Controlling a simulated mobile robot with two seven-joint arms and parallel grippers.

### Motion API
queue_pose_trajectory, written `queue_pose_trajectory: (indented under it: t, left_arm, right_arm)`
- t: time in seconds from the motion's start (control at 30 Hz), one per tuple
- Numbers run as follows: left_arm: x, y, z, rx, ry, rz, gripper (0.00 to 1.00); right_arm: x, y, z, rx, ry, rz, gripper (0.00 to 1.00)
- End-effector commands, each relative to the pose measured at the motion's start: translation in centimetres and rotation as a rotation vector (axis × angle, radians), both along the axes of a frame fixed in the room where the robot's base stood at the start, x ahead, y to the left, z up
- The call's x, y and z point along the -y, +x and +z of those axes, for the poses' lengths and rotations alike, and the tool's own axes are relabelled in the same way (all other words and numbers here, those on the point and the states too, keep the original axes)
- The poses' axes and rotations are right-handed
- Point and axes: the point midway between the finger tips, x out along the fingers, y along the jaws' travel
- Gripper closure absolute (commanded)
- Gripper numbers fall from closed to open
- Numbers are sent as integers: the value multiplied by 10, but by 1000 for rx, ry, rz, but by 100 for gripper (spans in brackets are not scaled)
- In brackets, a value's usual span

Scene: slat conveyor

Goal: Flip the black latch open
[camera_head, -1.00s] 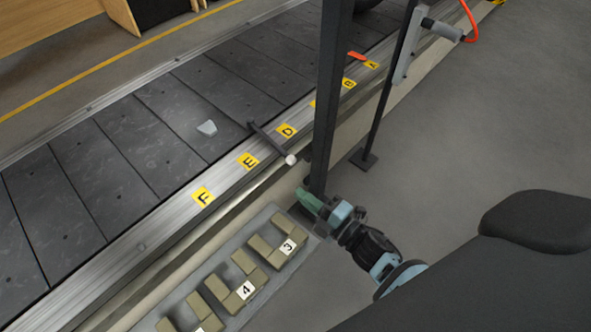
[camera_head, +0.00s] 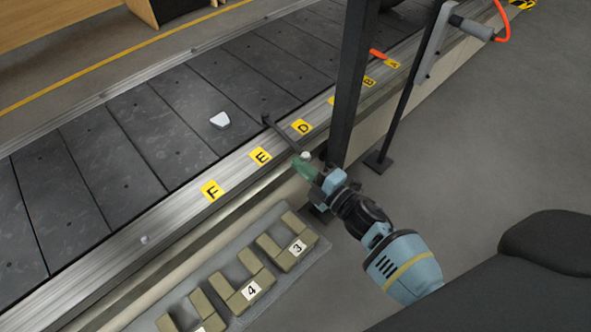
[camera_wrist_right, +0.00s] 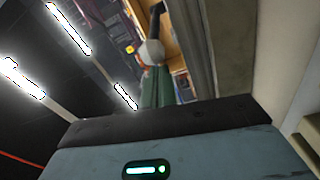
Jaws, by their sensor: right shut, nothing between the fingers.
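The black latch (camera_head: 283,134) is a thin dark bar lying across the conveyor's near rail, beside label D. Its pale round knob (camera_head: 306,155) is at the near end, over the rail's outer edge. My right gripper (camera_head: 303,165) is shut and empty, with its green fingertips right at the knob. In the right wrist view the fingers (camera_wrist_right: 156,88) point at the grey knob (camera_wrist_right: 151,52), with the dark latch bar (camera_wrist_right: 157,18) beyond it. I cannot tell whether fingers and knob touch. My left gripper is not in view.
A dark upright post (camera_head: 351,90) stands just right of my right gripper. A grey tray (camera_head: 232,257) with numbered khaki blocks lies below the rail. A small whitish piece (camera_head: 220,120) lies on the slats. A crank with an orange hose (camera_head: 503,20) is at the upper right.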

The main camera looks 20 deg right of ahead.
Motion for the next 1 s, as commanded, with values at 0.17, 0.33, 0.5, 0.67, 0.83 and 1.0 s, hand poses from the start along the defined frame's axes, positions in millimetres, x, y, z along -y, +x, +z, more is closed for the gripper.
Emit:
queue_pose_trajectory:
  t: [0.17, 0.33, 0.5, 0.67, 0.83, 1.0]
  left_arm:
    - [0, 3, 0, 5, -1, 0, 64]
    - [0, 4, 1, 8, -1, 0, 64]
    - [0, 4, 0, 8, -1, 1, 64]
    - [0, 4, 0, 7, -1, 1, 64]
    - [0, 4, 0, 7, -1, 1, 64]
    - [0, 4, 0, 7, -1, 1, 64]
  right_arm:
    - [2, 0, 0, 1, 0, 0, 100]
    - [2, 0, 0, 1, 0, 0, 100]
    - [16, 3, 0, 0, -2, -2, 100]
    - [30, 5, 0, 0, 0, -2, 100]
    - [31, 6, 0, 0, -1, -5, 100]
    - [32, 6, 0, 0, -1, -8, 100]
